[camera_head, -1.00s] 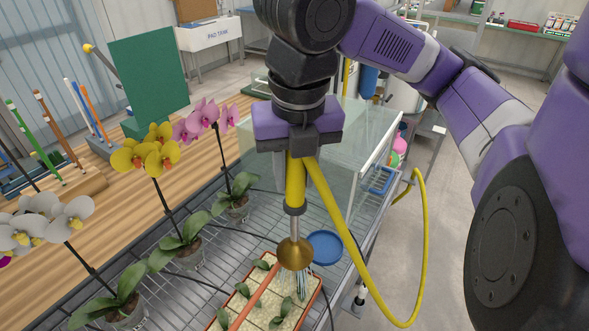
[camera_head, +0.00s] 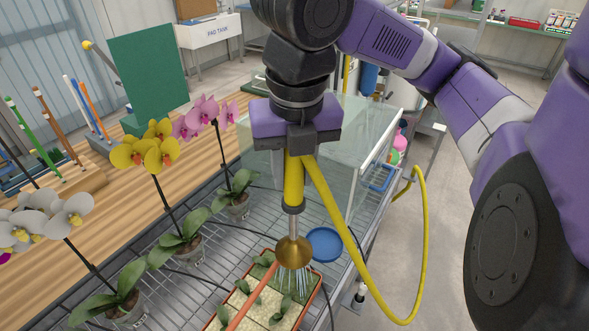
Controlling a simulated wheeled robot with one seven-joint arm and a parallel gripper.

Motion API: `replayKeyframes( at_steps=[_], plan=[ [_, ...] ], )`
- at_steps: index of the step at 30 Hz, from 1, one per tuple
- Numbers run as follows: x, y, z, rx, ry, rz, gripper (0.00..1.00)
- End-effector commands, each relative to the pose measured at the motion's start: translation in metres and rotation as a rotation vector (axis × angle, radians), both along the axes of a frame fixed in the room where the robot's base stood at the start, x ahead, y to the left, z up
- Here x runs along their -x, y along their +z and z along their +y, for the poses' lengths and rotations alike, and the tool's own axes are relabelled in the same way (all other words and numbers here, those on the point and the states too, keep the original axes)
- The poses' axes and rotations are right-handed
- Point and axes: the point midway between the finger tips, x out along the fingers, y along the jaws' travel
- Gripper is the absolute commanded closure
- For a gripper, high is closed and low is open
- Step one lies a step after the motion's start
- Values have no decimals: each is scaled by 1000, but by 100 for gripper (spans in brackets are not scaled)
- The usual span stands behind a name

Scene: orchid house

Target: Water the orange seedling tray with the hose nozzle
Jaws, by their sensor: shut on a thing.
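The orange seedling tray (camera_head: 320,291) sits on the wire-mesh bench at the bottom of the head view, cut off by the frame's lower edge. It has pale cells with small green seedlings and an orange bar across it. The hose nozzle has a yellow handle (camera_head: 293,180) and a brass head (camera_head: 294,252). My gripper (camera_head: 297,142) is shut on the top of the handle and holds the nozzle upright, head down. The head is above the tray's far part, and thin streams of water fall from it onto the cells there.
The yellow hose (camera_head: 424,240) loops down to the right of the bench. A blue round dish (camera_head: 324,245) lies close behind the tray. Potted orchids with yellow (camera_head: 150,150), pink and white blooms stand to the left. A glass case (camera_head: 360,150) stands behind the nozzle.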

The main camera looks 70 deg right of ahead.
Motion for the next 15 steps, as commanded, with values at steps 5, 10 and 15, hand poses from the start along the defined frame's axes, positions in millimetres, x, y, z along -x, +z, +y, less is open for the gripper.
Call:
replayKeyframes(
  at_steps=[5, 10, 15],
  plan=[
    [-4, -2, 19, 2, 5, -1, 100],
    [-8, -3, 37, 2, 6, -1, 100],
    [-11, -2, 55, 2, 5, -2, 100]
  ],
)
